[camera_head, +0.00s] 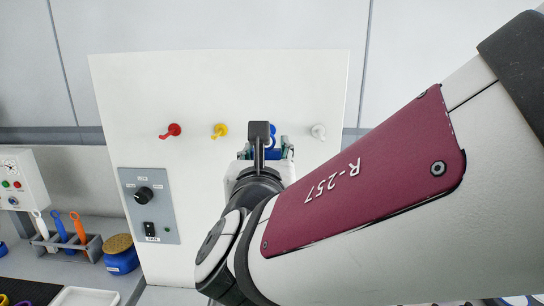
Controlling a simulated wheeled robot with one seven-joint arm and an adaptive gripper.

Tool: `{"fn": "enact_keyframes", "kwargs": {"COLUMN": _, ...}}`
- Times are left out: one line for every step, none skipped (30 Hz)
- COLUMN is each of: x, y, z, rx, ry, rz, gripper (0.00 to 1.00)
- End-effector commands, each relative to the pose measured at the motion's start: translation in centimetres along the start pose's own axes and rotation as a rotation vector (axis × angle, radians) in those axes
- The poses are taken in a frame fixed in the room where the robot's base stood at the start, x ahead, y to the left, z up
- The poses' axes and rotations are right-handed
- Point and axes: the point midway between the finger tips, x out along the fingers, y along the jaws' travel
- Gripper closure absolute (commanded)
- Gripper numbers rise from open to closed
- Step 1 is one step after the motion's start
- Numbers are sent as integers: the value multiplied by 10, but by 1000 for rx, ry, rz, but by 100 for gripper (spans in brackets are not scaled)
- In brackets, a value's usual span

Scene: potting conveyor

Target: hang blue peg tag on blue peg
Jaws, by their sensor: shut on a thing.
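My gripper (265,153) is at the white panel (200,90), in front of the place in the peg row between the yellow and white pegs. It is shut on a blue piece (273,154), which seems to be the blue peg tag. Most of the tag is hidden by my wrist. A bit of blue above it, just right of the dark wrist part, seems to be the blue peg (272,130). I cannot tell whether the tag touches the peg or is around it.
A red peg (174,130), a yellow peg (221,130) and a white peg (318,131) stick out of the panel. A control box (166,225) with a knob is at lower left. A tool rack (94,246) and a blue jar (121,262) stand farther left.

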Motion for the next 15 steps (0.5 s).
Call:
{"fn": "enact_keyframes", "kwargs": {"x": 4, "y": 0, "z": -1, "rx": 1, "ry": 0, "rz": -1, "gripper": 83}}
{"fn": "enact_keyframes", "kwargs": {"x": 5, "y": 0, "z": -1, "rx": 1, "ry": 0, "rz": -1, "gripper": 83}}
{"fn": "enact_keyframes", "kwargs": {"x": 7, "y": 0, "z": -1, "rx": 1, "ry": 0, "rz": -1, "gripper": 83}}
{"fn": "enact_keyframes", "kwargs": {"x": 9, "y": 0, "z": -1, "rx": 1, "ry": 0, "rz": -1, "gripper": 83}}
{"fn": "enact_keyframes", "kwargs": {"x": 11, "y": 0, "z": -2, "rx": 1, "ry": 1, "rz": -1, "gripper": 83}}
{"fn": "enact_keyframes", "kwargs": {"x": 13, "y": 0, "z": -2, "rx": 0, "ry": 1, "rz": -1, "gripper": 83}}
{"fn": "enact_keyframes", "kwargs": {"x": 14, "y": 0, "z": -2, "rx": 0, "ry": 1, "rz": -1, "gripper": 83}}
{"fn": "enact_keyframes", "kwargs": {"x": 16, "y": 0, "z": -2, "rx": 0, "ry": 1, "rz": 0, "gripper": 83}}
{"fn": "enact_keyframes", "kwargs": {"x": 18, "y": 0, "z": -3, "rx": 0, "ry": 1, "rz": 0, "gripper": 83}}
{"fn": "enact_keyframes", "kwargs": {"x": 20, "y": 0, "z": -3, "rx": 0, "ry": 1, "rz": 1, "gripper": 83}}
{"fn": "enact_keyframes", "kwargs": {"x": 21, "y": 0, "z": -3, "rx": 0, "ry": 1, "rz": 1, "gripper": 83}}
{"fn": "enact_keyframes", "kwargs": {"x": 23, "y": 0, "z": -3, "rx": 0, "ry": 1, "rz": 0, "gripper": 83}}
{"fn": "enact_keyframes", "kwargs": {"x": 25, "y": 0, "z": -3, "rx": 1, "ry": 0, "rz": 0, "gripper": 83}}
{"fn": "enact_keyframes", "kwargs": {"x": 27, "y": 0, "z": -3, "rx": 1, "ry": 0, "rz": -1, "gripper": 83}}
{"fn": "enact_keyframes", "kwargs": {"x": 29, "y": 0, "z": -3, "rx": 1, "ry": 0, "rz": -1, "gripper": 83}}
